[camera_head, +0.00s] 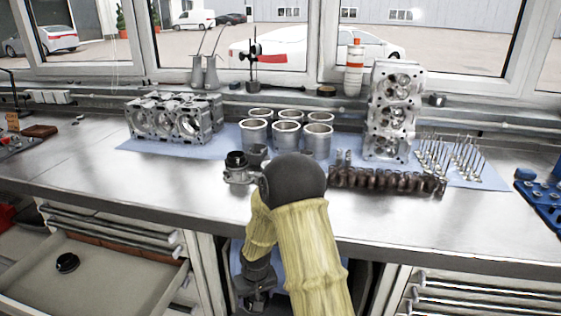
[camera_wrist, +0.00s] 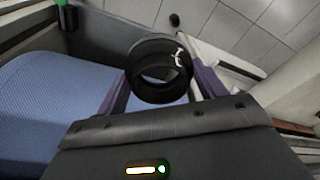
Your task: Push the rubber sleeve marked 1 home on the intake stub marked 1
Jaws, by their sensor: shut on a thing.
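My gripper (camera_wrist: 159,88) is shut on a black rubber sleeve (camera_wrist: 146,54), a short open ring between its two fingers. A white mark shows on the sleeve's side, but I cannot read it clearly. In the head view my gripper (camera_head: 254,288) hangs low in front of the bench, below the worktop edge; the sleeve cannot be made out there. A grey metal intake part (camera_head: 238,176) stands on the worktop left of my arm, with a black ring (camera_head: 236,159) on top. No stub number is readable, and my arm stands close beside the part.
An open drawer (camera_head: 105,290) at lower left holds another black ring (camera_head: 67,262). Cylinder liners (camera_head: 287,134), an engine block (camera_head: 170,122), a cylinder head (camera_head: 388,115) and upright valves (camera_head: 462,155) stand behind. The left worktop (camera_head: 95,165) is mostly clear.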

